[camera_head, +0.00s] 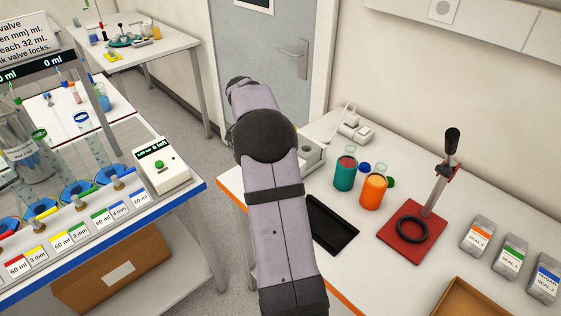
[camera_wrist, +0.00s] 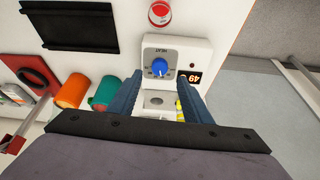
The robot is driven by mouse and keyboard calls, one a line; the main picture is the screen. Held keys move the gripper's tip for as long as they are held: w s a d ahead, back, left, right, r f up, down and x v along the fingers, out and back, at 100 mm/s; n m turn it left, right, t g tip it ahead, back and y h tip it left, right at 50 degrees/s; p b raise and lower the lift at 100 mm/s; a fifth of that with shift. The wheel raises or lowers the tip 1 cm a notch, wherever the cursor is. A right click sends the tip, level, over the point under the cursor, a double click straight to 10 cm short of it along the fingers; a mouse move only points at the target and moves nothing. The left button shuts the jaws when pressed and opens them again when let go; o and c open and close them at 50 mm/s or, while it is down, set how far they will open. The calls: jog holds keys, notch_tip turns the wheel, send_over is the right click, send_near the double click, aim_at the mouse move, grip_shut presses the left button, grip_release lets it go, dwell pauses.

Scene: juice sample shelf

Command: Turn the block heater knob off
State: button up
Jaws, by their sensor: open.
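The block heater (camera_wrist: 177,52) is a white box with a panel marked HEAT and a small lit display (camera_wrist: 194,77), upside down in the wrist view. Its blue round knob (camera_wrist: 159,67) carries a pale pointer mark; I cannot tell which setting it marks. My gripper (camera_wrist: 158,84) is open and empty, with its two dark blue fingers on either side of the heater. The knob shows between and just beyond the fingertips; no contact is visible. In the head view, the heater (camera_head: 312,156) is mostly hidden behind my arm, and the knob does not show.
A teal jar (camera_head: 345,174) and an orange jar (camera_head: 373,192) stand right of the heater. A black tray (camera_head: 330,226) lies in front. A red-based stand (camera_head: 402,236) is farther right. A red-rimmed round item (camera_wrist: 159,14) is beside the heater in the wrist view.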

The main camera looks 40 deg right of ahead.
jog(key=shift+p+x, duration=1.3)
jog(key=shift+x, duration=2.1)
jog(key=c, duration=1.1)
